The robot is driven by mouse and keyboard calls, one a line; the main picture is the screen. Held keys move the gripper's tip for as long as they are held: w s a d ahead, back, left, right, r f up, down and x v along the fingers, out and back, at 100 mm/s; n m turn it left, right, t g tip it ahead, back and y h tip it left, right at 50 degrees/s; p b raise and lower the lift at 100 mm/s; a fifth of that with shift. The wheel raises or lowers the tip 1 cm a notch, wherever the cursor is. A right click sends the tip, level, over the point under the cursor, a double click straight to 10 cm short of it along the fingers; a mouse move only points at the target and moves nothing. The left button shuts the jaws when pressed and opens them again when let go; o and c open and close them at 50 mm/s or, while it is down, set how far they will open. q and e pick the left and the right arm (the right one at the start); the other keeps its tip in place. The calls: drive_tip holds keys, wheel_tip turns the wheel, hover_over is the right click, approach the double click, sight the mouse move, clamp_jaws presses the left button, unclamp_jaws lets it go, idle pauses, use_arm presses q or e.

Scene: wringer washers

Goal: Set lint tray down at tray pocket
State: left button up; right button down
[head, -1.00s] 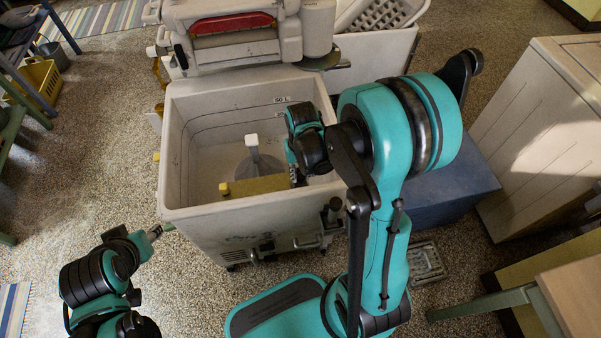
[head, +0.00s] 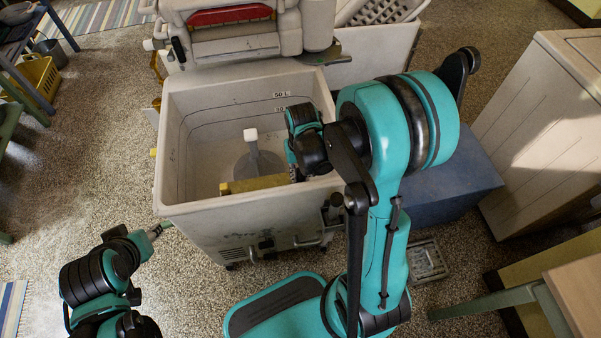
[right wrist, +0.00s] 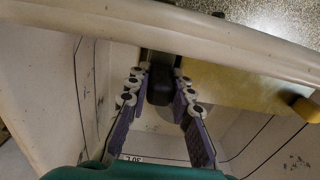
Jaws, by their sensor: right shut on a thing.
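The lint tray appears to be the flat tan-yellow piece (head: 258,184) inside the washer tub (head: 205,207), near its front wall. It has a yellow end block on its left. It also shows in the right wrist view (right wrist: 232,82), beyond the fingers, with a dark grip block between them. My right gripper (right wrist: 158,90) reaches down into the tub and is shut on the tray's dark grip; in the head view the arm hides most of the fingers. My left gripper (head: 158,231) is low, left of the washer, its jaws too small to judge. I cannot make out the tray pocket.
A pale agitator post (head: 255,150) stands in the tub behind the tray. The wringer (head: 235,25) rises at the tub's back. A blue box (head: 450,190) stands to the right. A small grey tray (head: 427,260) lies on the floor at right. Floor left of the washer is open.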

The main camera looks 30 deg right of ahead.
drive_tip(key=shift+f, duration=0.3)
drive_tip(key=c, duration=0.6)
unclamp_jaws()
drive_tip(key=shift+c, duration=0.2)
wheel_tip(320, 180, up, 10)
drive_tip(key=p, duration=0.7)
drive_tip(key=shift+p, duration=0.3)
drive_tip(key=s+a+r+n+t, duration=0.1)
drive_tip(key=s+a+r+t, duration=0.2)
drive_tip(key=r, duration=0.4)
drive_tip(key=s+a+r+n+t, duration=0.2)
drive_tip(key=s+a+r+t, duration=0.1)
drive_tip(key=r, duration=0.4)
drive_tip(key=shift+s+r+t, duration=0.3)
drive_tip(key=shift+s+t, duration=0.2)
drive_tip(key=shift+t, duration=0.1)
